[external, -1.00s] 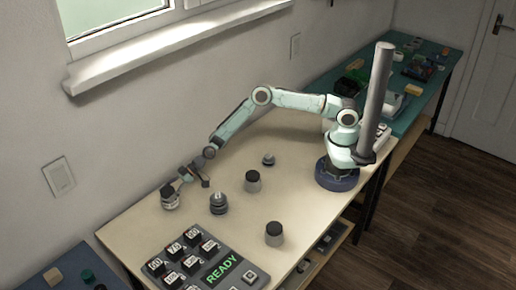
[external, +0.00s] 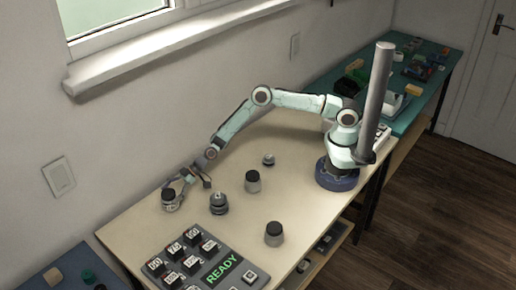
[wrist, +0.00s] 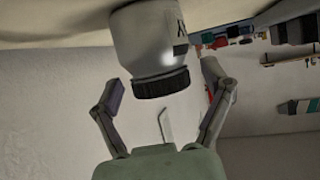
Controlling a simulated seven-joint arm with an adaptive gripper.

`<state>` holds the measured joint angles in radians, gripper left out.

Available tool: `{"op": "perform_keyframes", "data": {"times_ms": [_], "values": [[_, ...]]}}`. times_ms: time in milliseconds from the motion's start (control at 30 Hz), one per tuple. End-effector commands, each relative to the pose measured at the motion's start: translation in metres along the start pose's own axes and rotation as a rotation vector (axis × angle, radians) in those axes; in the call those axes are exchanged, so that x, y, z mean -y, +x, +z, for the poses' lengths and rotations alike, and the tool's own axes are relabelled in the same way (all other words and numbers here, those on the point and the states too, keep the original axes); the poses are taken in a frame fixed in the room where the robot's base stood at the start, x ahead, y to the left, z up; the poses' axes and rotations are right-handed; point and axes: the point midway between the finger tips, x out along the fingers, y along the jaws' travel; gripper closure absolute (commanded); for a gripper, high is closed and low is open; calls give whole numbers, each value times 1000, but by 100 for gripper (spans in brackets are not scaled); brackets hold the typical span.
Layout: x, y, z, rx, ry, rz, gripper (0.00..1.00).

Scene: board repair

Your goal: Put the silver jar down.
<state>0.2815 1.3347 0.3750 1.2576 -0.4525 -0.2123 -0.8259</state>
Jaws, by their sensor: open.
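A pale silver-white jar with a ribbed black lid and a dark label stands at the far left of the bench in the external view (external: 169,203). The same jar fills the top middle of the wrist view (wrist: 148,38), where the bench surface is uppermost and the jar's base rests against it. My gripper (wrist: 163,85) is open, with one finger on each side of the lid and gaps visible between fingers and jar.
A grey metallic jar (external: 219,204) stands just right of my gripper. Dark-lidded jars stand further right (external: 253,184) and nearer the front (external: 274,237). A button panel reading READY (external: 222,268) occupies the front. The wall is close behind.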

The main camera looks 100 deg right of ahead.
Motion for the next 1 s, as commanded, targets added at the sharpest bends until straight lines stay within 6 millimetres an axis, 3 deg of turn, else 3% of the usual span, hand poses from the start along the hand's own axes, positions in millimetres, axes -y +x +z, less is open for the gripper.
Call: {"op": "perform_keyframes", "data": {"times_ms": [500,767,867,1000], "values": [[-1,-99,0,0,1,2,21],[1,-115,-1,1,0,0,21],[8,-120,-8,32,-12,-27,21],[42,-151,-30,188,-37,-115,21]]}}
